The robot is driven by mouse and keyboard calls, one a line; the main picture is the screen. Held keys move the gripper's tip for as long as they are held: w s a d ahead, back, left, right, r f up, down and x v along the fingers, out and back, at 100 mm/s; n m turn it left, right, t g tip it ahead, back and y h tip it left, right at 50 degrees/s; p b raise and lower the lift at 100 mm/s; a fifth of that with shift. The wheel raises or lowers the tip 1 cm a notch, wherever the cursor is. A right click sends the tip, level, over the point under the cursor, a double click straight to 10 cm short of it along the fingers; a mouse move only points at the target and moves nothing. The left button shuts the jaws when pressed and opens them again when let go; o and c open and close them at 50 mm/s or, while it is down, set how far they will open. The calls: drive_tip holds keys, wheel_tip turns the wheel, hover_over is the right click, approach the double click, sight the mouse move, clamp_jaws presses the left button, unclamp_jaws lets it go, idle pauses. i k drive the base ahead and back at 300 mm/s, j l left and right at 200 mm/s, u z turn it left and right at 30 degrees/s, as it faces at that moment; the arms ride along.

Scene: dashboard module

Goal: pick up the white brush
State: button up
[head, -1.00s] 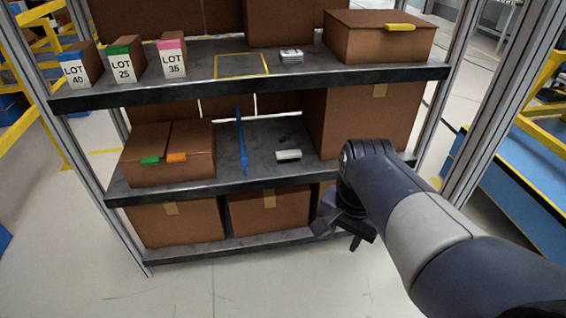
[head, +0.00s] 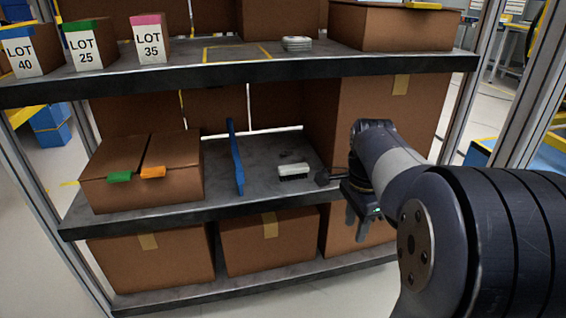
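The white brush (head: 293,170) lies on the middle shelf (head: 262,153), right of a blue upright divider (head: 236,158). It has a white top and dark bristles facing down. My gripper (head: 355,232) hangs in front of the shelf's front edge, to the right of the brush and lower than it in the picture. It is apart from the brush. Its fingers point down and look spread with nothing between them, though they are small and dark.
A brown box with green and orange tabs (head: 145,172) stands left of the divider. A large box (head: 385,110) stands on the right behind my arm. The upper shelf (head: 240,70) overhangs the brush. Boxes fill the bottom shelf.

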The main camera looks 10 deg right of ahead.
sight(298, 171)
drive_tip(key=i+j, duration=0.15)
drive_tip(key=i, duration=0.4)
drive_tip(key=i+j, duration=0.15)
drive_tip(key=i, duration=0.45)
